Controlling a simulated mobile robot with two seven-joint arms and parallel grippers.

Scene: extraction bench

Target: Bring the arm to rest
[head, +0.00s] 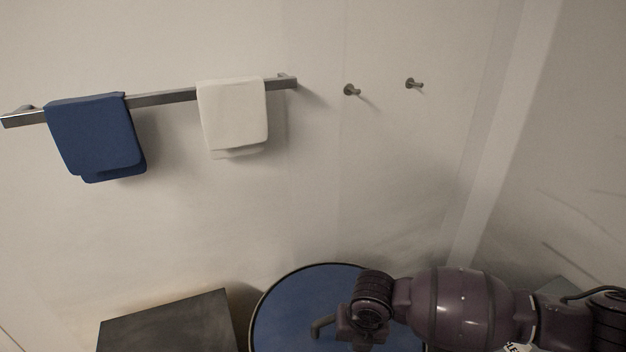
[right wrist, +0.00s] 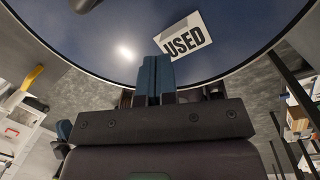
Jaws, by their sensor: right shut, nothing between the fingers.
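My right arm reaches in from the right in the head view, with its wrist over a round blue surface with a dark rim (head: 285,310). My right gripper (right wrist: 154,68) is shut and empty, its two blue-grey fingers side by side in the right wrist view. In that view a dark blue round surface (right wrist: 100,45) lies beyond the fingers. It carries a white label (right wrist: 184,38) reading "USED". I cannot tell whether the fingers touch it. My left gripper is not in view.
A dark box-like top (head: 170,325) stands left of the round surface. A wall rail (head: 165,97) holds a blue towel (head: 95,135) and a white towel (head: 233,115). Two pegs (head: 352,90) (head: 414,83) stick out to its right. The wall area between is clear.

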